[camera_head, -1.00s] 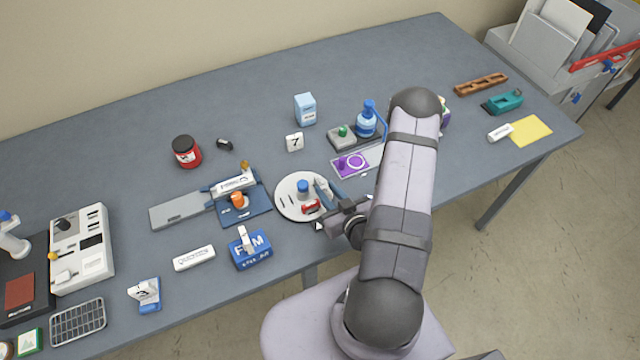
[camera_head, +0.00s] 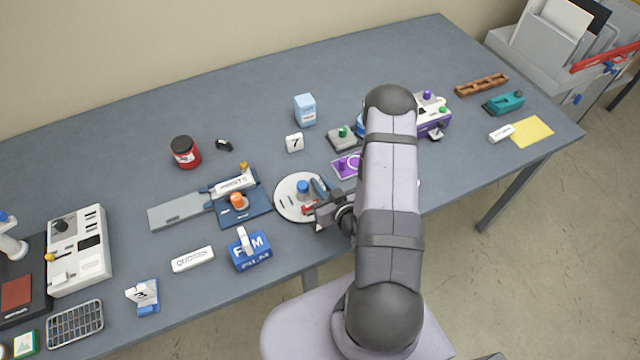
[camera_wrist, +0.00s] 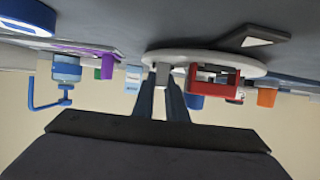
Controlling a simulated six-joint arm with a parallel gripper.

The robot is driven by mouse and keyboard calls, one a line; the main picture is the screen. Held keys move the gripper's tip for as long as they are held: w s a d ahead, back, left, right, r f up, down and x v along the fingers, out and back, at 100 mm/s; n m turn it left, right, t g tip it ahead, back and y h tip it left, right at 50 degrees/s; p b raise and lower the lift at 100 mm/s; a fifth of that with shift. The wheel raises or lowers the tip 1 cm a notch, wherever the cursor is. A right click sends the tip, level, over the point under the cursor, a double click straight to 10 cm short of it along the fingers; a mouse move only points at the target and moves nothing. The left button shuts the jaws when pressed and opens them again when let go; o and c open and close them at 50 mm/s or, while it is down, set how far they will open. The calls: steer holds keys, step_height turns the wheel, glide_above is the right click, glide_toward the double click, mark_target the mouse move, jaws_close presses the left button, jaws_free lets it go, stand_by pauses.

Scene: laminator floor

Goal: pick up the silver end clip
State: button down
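My gripper (camera_head: 314,213) is low at the front right edge of the round white dish (camera_head: 286,205), pointing left. In the wrist view the picture is upside down. There the two dark fingers of my gripper (camera_wrist: 163,85) stand a little apart, with a small grey piece (camera_wrist: 163,73) showing between their tips at the dish (camera_wrist: 210,59). It may be the silver end clip; I cannot tell whether the fingers touch it. The clip cannot be made out in the head view.
A red part (camera_wrist: 215,80) stands on the dish close beside the fingers. A blue-topped piece (camera_head: 302,187) is also on the dish. Left are an orange-knobbed blue fixture (camera_head: 238,202) and a blue film box (camera_head: 250,250). A purple plate (camera_head: 343,165) lies behind right.

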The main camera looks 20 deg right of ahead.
mark_target(321, 184)
steer(key=shift+r, duration=0.1)
stand_by(0.3)
step_height(321, 184, up, 8)
steer(key=shift+r, duration=0.15)
steer(key=shift+r+p, duration=0.65)
steer(key=shift+r, duration=0.1)
